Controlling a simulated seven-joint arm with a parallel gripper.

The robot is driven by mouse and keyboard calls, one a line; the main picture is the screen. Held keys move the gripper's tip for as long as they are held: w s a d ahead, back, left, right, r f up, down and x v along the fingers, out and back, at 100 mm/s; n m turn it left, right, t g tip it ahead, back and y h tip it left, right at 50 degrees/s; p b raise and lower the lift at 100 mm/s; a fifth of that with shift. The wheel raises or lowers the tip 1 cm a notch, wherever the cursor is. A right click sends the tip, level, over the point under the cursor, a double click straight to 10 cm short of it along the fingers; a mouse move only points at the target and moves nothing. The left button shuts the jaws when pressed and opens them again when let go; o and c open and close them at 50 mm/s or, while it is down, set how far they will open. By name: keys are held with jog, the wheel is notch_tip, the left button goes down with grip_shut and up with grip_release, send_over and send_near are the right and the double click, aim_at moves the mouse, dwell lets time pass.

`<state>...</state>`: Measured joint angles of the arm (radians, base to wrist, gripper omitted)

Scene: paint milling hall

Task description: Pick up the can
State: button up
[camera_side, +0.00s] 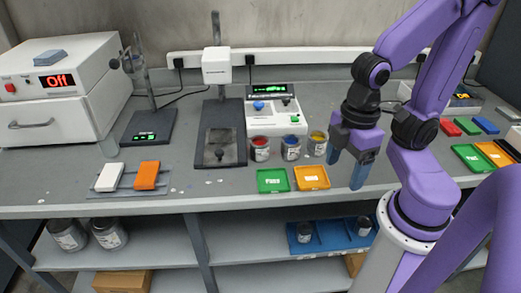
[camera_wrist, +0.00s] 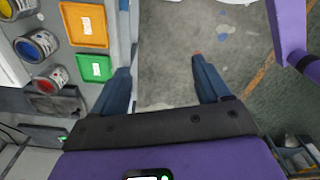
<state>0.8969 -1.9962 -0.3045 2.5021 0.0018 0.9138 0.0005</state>
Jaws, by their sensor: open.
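Three small paint cans stand in a row on the bench: a red one (camera_side: 260,148), a blue one (camera_side: 291,148) and a yellow one (camera_side: 318,143). The frames do not show which one is the can. In the wrist view the red can (camera_wrist: 50,81), the blue can (camera_wrist: 36,45) and the yellow can (camera_wrist: 16,8) are at the upper left. My gripper (camera_side: 348,170) is open and empty, to the right of the yellow can near the bench's front edge. In the wrist view its blue fingers (camera_wrist: 160,72) are spread over the floor beyond that edge.
A green tray (camera_side: 273,181) and an orange tray (camera_side: 311,178) lie in front of the cans. A white scale (camera_side: 275,117) and a dark-based stand (camera_side: 220,145) are behind and left. More coloured trays (camera_side: 470,156) lie at right. Larger cans (camera_side: 108,233) stand on the lower shelf.

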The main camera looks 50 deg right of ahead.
jog(key=w+a+r+n+h, duration=0.2)
jog(key=w+n, duration=0.1)
jog(key=w, duration=1.2)
jog(key=n+h, duration=0.3)
jog(key=n, duration=0.1)
send_near(260, 143)
jog(key=shift+s+a+f, duration=0.1)
jog(key=shift+s+f, duration=0.7)
jog(key=shift+s, duration=0.1)
jog(key=shift+x, duration=3.3)
jog(key=shift+w+a, duration=0.2)
jog(key=shift+w, duration=0.05)
jog(key=c, duration=0.8)
